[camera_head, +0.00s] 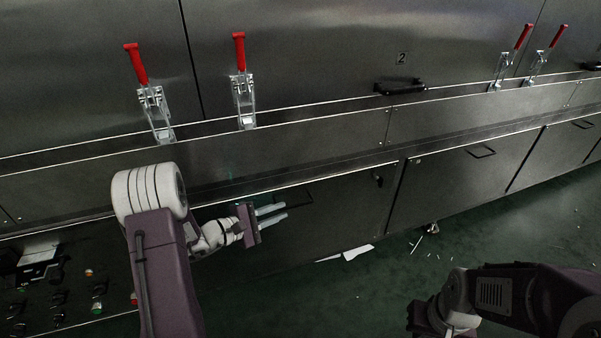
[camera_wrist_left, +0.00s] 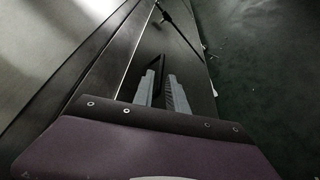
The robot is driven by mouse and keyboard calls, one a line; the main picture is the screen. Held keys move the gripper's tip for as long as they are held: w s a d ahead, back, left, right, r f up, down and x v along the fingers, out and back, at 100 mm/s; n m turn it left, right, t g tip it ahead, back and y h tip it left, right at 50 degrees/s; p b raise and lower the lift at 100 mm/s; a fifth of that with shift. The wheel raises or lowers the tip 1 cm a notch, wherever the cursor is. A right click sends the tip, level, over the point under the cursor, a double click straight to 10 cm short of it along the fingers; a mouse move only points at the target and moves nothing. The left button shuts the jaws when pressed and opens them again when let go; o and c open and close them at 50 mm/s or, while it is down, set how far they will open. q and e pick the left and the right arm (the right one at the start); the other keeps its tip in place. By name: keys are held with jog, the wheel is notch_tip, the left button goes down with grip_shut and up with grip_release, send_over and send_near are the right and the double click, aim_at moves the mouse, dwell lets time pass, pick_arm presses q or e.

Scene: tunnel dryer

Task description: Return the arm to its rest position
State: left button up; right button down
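My left gripper (camera_head: 280,214) points right in front of the dryer's lower panels in the head view, at the end of my raised left arm. My right arm is folded at the lower right of the head view. Its gripper end (camera_head: 422,318) is dark and partly cut off by the frame, and its fingers cannot be made out.
Red-handled toggle clamps (camera_head: 241,85) stand upright along the steel dryer wall. A black handle (camera_head: 400,88) sits by the number 2 plate. A control panel (camera_head: 62,290) is at lower left.

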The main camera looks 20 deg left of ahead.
pick_arm(q)
jog(key=d+r+m+g+h+p, duration=0.1)
jog(key=d+r+m+h+p, duration=0.15)
jog(key=d+r, duration=0.4)
jog(key=s+d+r+m+g+h+p, duration=0.1)
jog(key=s+d+r+m+g+p, duration=0.15)
jog(key=s+d, duration=0.2)
jog(key=s+d+r+m+g+p, duration=0.1)
jog(key=s+d+r+m+g, duration=0.1)
jog(key=s+d+m+g, duration=0.3)
jog(key=s+f+m+g+y+p, duration=0.1)
jog(key=s+f+m+g+y, duration=0.15)
jog(key=s, duration=0.45)
jog(key=s+f+m+g+y+p, duration=0.2)
jog(key=s+m+g+y, duration=0.15)
jog(key=s, duration=0.45)
jog(key=w+a+f+m+t+y, duration=0.1)
jog(key=a+f+t+y, duration=0.15)
jog(key=a, duration=0.35)
jog(key=w+a+f+t+y, duration=0.1)
jog(key=w+a+y, duration=0.1)
jog(key=a+y, duration=0.3)
notch_tip(320, 180, up, 38)
jog(key=a+h+p, duration=0.1)
jog(key=p, duration=3.6)
jog(key=shift+s+p, duration=0.25)
jog(key=shift+p, duration=0.15)
